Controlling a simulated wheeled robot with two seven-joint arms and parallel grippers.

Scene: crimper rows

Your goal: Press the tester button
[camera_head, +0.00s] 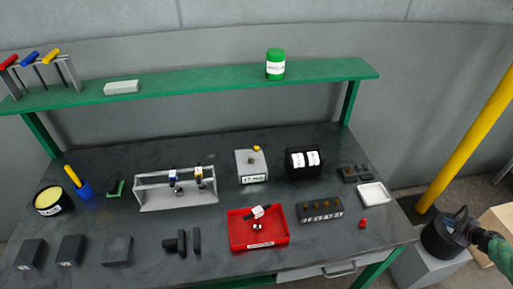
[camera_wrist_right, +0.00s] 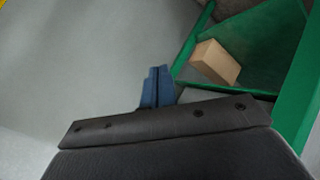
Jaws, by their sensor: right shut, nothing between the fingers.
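A light grey box (camera_head: 252,168) with a printed label on its front stands near the middle of the bench; it looks like the tester. A small dark part shows on its top, and a small yellow piece (camera_head: 257,148) is at its back edge. I cannot tell which of these is the button. My right gripper (camera_head: 466,226) is off the bench's right side, far from the box. In the right wrist view its blue fingers (camera_wrist_right: 157,86) are together and empty. My left gripper is not in view.
A black holder (camera_head: 304,173) with white labels stands right of the grey box. A red tray (camera_head: 240,236), a grey rack (camera_head: 150,198) and a dark labelled block (camera_head: 320,218) also stand on the bench. A green shelf (camera_head: 200,83) runs behind. A yellow post (camera_head: 470,135) rises at right.

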